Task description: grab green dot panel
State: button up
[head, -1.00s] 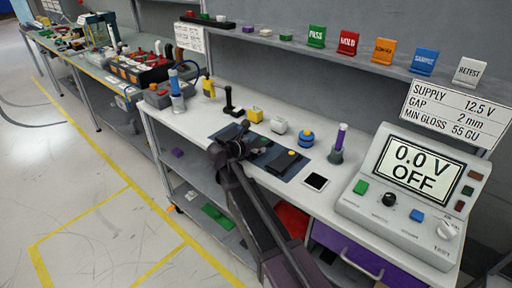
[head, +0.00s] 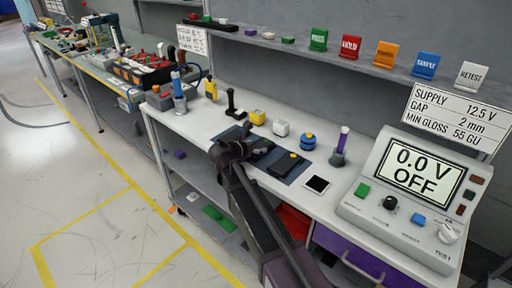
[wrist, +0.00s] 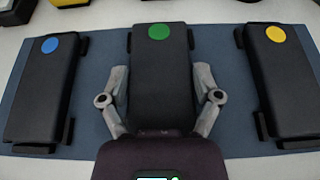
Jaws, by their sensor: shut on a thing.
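The green dot panel (wrist: 160,75) is a black block with a green dot near its far end. It lies on a dark blue mat (wrist: 101,62) in the wrist view, between two similar panels. My gripper (wrist: 160,98) has one finger against each side of the green dot panel. In the head view my gripper (head: 236,146) is over the left part of the mat and hides most of what is under it. A blue dot panel (wrist: 45,85) lies to the left and a yellow dot panel (wrist: 278,80) to the right, both apart from my fingers.
A white-framed dark square (head: 317,184) and a tester reading 0.0 V OFF (head: 412,190) are to the right.

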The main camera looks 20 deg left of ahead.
jog(key=shift+r+p, duration=1.3)
jog(key=shift+r, duration=0.15)
jog(key=shift+s+d+r, duration=0.15)
jog(key=shift+s+r, duration=0.05)
jog(key=shift+r, duration=0.05)
jog(key=s+d, duration=0.2)
jog(key=s, duration=0.2)
jog(key=s+d+p, duration=0.1)
jog(key=s+d, duration=0.1)
jog(key=s, duration=0.1)
jog(key=s+d+r, duration=0.1)
jog(key=s+d, duration=0.2)
jog(key=s, duration=0.1)
jog(key=shift+s, duration=0.35)
jog(key=shift+s+d, duration=0.4)
jog(key=shift+s, duration=0.45)
